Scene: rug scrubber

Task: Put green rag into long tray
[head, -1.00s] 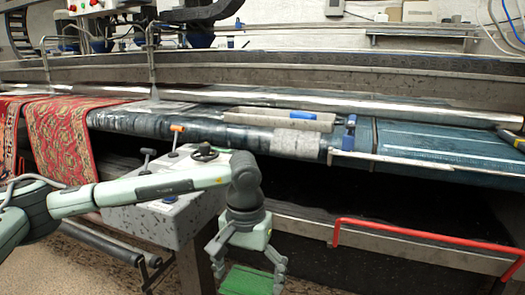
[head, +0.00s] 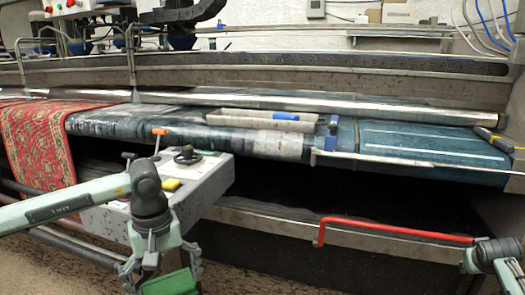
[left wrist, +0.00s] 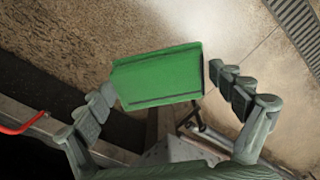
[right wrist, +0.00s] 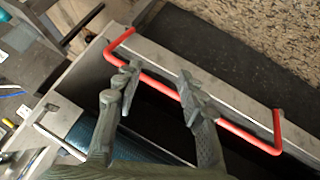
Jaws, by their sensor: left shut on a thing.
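The green rag (left wrist: 158,76) is a flat green block between the fingers of my left gripper (left wrist: 162,80). Its top also shows at the bottom edge of the head view (head: 170,284), where my left gripper (head: 162,277) hangs in front of the grey control box. My left gripper is shut on the rag. The long tray (head: 262,124) is a narrow, light grey tray on the machine's dark bed, with a blue item (head: 285,116) at it. The rag is well below and left of the tray in the picture. My right gripper (right wrist: 159,73) is open and empty near the red rail.
A grey control box (head: 205,190) with knobs and an orange lever stands between my left arm and the machine. A red rail (head: 400,228) runs along the machine's front at right. A red patterned rug (head: 38,150) hangs at left. A yellow-and-black tool (head: 493,139) lies at far right.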

